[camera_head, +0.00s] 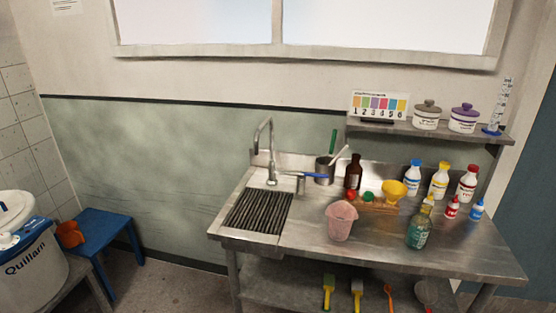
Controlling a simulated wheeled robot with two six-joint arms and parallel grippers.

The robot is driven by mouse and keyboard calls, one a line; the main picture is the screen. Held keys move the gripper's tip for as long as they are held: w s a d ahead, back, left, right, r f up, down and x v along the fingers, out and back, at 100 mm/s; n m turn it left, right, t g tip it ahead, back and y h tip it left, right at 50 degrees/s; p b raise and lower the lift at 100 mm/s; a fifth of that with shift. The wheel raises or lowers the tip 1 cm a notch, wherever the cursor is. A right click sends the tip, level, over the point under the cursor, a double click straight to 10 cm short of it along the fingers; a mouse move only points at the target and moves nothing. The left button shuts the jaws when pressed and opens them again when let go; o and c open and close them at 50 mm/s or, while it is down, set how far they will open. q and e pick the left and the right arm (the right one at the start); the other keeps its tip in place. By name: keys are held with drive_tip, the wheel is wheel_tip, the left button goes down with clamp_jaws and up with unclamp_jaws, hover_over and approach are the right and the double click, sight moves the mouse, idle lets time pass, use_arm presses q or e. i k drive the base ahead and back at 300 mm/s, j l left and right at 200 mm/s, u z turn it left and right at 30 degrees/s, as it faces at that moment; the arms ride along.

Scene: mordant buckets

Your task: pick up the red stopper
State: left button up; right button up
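A small round red thing (351,195), which looks like the red stopper, sits on the metal worktop (300,246) at the left end of a wooden block (380,207). A green stopper (368,197) is just right of it, and a yellow funnel (394,189) is further right on the block. A pink translucent beaker (340,222) stands in front of the red stopper, close below it in the picture. A brown bottle (353,172) stands behind. Neither of my grippers shows in the head view.
A sink with a ribbed drainer (258,212) and tap (268,150) is at the left. Several capped bottles stand at the right, and a green-blue bottle (418,234) stands near the front. A blue stool (100,232) and white bucket (28,265) are on the far left.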

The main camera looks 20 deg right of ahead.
sight(350, 193)
drive_tip(key=z, duration=1.55)
drive_tip(key=i+l, duration=0.25)
drive_tip(key=i+u, duration=0.05)
drive_tip(key=i, duration=0.05)
